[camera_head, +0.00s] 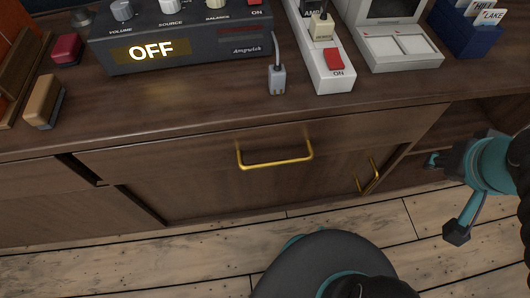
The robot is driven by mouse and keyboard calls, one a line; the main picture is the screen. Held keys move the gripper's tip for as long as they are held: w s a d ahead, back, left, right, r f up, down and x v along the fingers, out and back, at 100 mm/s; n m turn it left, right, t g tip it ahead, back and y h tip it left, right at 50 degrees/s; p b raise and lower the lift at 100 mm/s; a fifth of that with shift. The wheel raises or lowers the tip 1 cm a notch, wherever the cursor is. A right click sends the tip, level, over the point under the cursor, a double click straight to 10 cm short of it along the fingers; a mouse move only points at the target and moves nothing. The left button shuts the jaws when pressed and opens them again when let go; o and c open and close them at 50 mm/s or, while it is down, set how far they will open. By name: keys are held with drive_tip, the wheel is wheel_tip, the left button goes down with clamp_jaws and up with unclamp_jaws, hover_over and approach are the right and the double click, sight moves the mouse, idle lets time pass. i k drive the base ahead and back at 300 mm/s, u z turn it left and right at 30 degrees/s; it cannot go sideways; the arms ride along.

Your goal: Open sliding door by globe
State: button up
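No globe shows in the head view. A dark wooden lower panel (235,193), which looks like a sliding door, sits in the cabinet under the top drawer. An upright brass handle (368,176) is at this panel's right end. My gripper (445,196), teal with dark fingertips, is at the right, to the right of the upright handle and apart from it. Its two fingers are spread with nothing between them. Part of my arm is cut off by the right edge.
A wide drawer (200,158) with a horizontal brass handle (275,160) juts above the panel. The countertop (185,100) holds an amplifier reading OFF (180,45), a power strip (322,55), a loose plug (277,80) and a blue card box (465,35). Bare plank floor (140,262) lies in front.

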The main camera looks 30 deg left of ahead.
sight(178, 198)
drive_tip(key=u, duration=1.35)
drive_tip(key=k, duration=0.4)
drive_tip(key=u, duration=0.35)
drive_tip(key=i, duration=0.5)
drive_tip(key=z, duration=0.4)
drive_tip(key=k, duration=1.15)
drive_tip(key=u, duration=0.35)
